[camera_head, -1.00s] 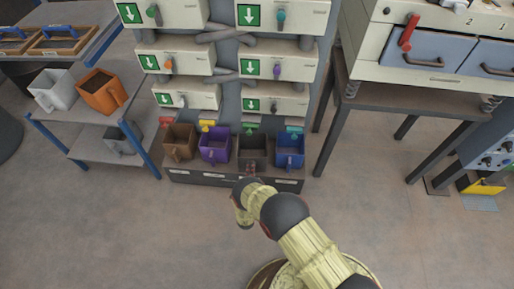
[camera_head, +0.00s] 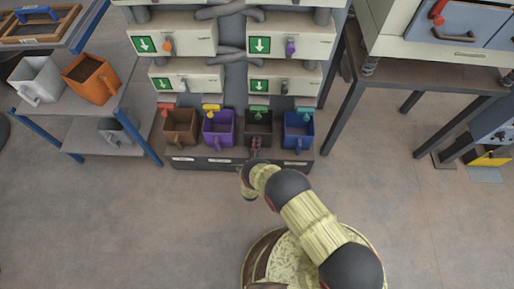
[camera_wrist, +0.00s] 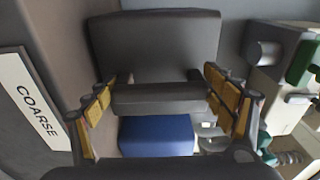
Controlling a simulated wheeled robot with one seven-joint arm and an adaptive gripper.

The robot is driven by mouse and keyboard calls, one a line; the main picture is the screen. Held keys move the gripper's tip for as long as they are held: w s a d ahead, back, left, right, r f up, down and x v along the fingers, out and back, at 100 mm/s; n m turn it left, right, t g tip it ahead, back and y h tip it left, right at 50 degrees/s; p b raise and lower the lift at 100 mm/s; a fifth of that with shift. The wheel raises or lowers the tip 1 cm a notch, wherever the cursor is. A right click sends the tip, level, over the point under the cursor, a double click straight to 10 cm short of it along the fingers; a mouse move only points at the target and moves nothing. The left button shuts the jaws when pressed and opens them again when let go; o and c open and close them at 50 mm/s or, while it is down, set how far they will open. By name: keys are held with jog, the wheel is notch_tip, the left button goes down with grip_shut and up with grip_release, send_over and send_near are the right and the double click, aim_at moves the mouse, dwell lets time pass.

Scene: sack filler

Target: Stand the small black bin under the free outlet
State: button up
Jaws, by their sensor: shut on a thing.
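The small black bin (camera_head: 259,128) stands upright on the low shelf (camera_head: 190,161) of the filler. It is in a row, between the purple bin (camera_head: 218,130) and the blue bin (camera_head: 298,131), below the outlet with the green tab (camera_head: 258,114). My gripper (camera_head: 256,149) is at its front, shut on its handle. In the wrist view the black bin (camera_wrist: 155,42) fills the top middle, and its handle (camera_wrist: 160,99) lies between the fingers of my gripper (camera_wrist: 162,92).
A brown bin (camera_head: 180,128) stands at the row's left end, near a red tab (camera_head: 166,112). A COARSE label (camera_wrist: 30,98) shows in the wrist view. A blue-legged rack (camera_head: 148,150) stands left, a dark metal stand (camera_head: 335,120) right. The floor in front is clear.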

jog(key=shift+f, duration=0.3)
jog(key=shift+f, duration=0.1)
jog(key=o, duration=1.2)
jog(key=shift+o, duration=0.5)
jog(key=s+a+p, duration=0.1)
jog(key=s+p, duration=0.2)
jog(key=s, duration=0.9)
jog(key=shift+a, duration=0.2)
